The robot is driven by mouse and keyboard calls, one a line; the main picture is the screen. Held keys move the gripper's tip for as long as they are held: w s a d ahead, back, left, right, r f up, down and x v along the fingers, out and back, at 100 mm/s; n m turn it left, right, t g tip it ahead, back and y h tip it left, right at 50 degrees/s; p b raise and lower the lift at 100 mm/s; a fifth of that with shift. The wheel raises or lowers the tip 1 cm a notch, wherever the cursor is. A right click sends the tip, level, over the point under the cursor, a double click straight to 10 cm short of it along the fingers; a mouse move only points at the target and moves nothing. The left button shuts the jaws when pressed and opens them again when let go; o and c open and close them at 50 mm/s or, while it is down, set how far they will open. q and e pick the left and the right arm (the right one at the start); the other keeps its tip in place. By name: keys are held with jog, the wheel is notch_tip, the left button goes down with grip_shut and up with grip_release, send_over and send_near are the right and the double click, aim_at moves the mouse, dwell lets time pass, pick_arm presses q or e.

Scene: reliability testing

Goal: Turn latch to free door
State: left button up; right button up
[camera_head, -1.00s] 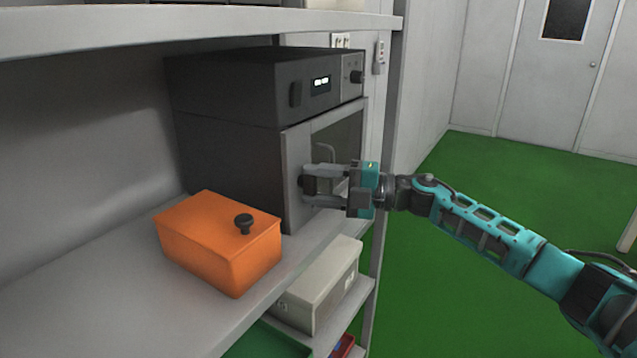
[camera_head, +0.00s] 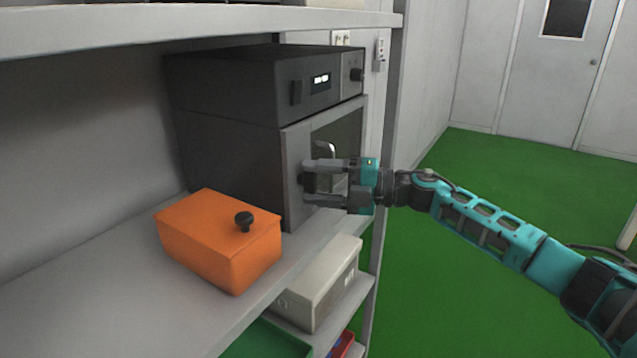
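A dark testing oven (camera_head: 225,150) stands on the shelf, its grey-framed door (camera_head: 292,205) closed as far as I can see. A small dark latch (camera_head: 308,183) sits on the door's left side, partly hidden by my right gripper. My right gripper (camera_head: 307,182) comes in from the right, with one finger above the latch and one below. The fingers are spread with a gap around the latch; whether either touches it I cannot tell. A curved light handle or reflection shows on the door window (camera_head: 340,140) just above the gripper. My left gripper is out of view.
A beige box (camera_head: 318,285) and a green tray (camera_head: 268,340) are on the shelf below. An upper shelf (camera_head: 200,22) overhangs. Open green floor lies to the right.

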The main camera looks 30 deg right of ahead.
pick_arm(q)
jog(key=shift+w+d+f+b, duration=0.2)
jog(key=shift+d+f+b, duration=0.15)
jog(key=shift+b, duration=0.45)
pick_arm(e)
jog(key=v, duration=1.3)
jog(key=s+a+f+m+t+h+p, duration=0.1)
jog(key=s+a+f+m+t+h, duration=0.15)
jog(key=a+f+m, duration=0.45)
jog(key=s+a+f+m+t+h+p, duration=0.1)
jog(key=a+f+m+t+h, duration=0.25)
jog(key=f+m, duration=0.55)
pick_arm(q)
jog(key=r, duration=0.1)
jog(key=p, duration=0.1)
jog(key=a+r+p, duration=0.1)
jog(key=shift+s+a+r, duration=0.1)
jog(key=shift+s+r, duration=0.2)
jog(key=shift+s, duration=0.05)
pick_arm(e)
jog(key=s+a+f+m+g+h, duration=0.6)
jog(key=s+a+f+m, duration=0.3)
jog(key=s+f, duration=0.4)
jog(key=shift+s+a+f+m, duration=0.4)
jog(key=shift+s+m, duration=0.2)
jog(key=shift+s, duration=0.15)
